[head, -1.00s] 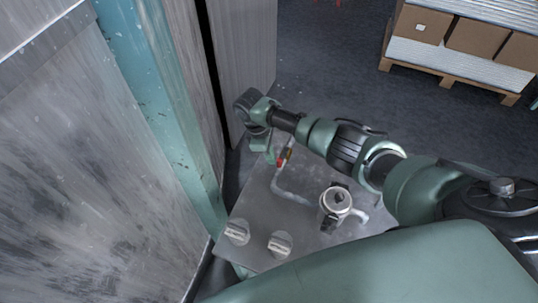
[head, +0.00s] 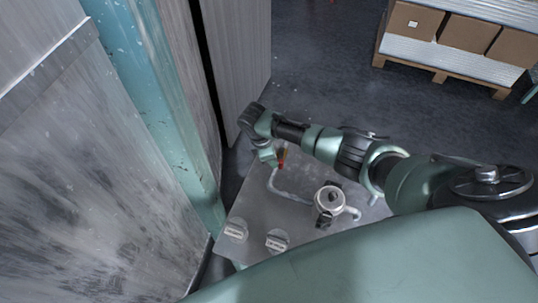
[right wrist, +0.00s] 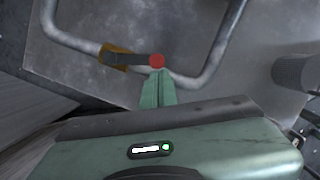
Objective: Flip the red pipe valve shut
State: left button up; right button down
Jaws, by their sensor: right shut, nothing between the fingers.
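The red pipe valve (head: 283,154) sits on a bent tube above a grey panel, partly hidden by my right gripper in the head view. In the right wrist view the valve has a brass body (right wrist: 114,57) and a dark lever with a red tip (right wrist: 157,61). The lever lies roughly along the tube. My right gripper (head: 271,160) is shut and empty. In the right wrist view its fingertips (right wrist: 158,75) are right at the red tip; I cannot tell whether they touch. My left gripper is not in view.
The bent tube (head: 289,196) leads to a metal cylinder (head: 329,199) on the panel (head: 258,219). A teal post and grey wall (head: 75,170) stand close on the left. A pallet with boxes (head: 466,34) is far back right.

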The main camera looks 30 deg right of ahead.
jog(key=s+d+n+t+p, duration=0.2)
jog(key=d+n+t+p, duration=0.1)
jog(key=d+n, duration=0.6)
jog(key=shift+s+d+n+y+p, duration=0.2)
jog(key=shift+d+n+y+p, duration=0.15)
jog(key=shift+n, duration=1.85)
jog(key=shift+r, duration=0.1)
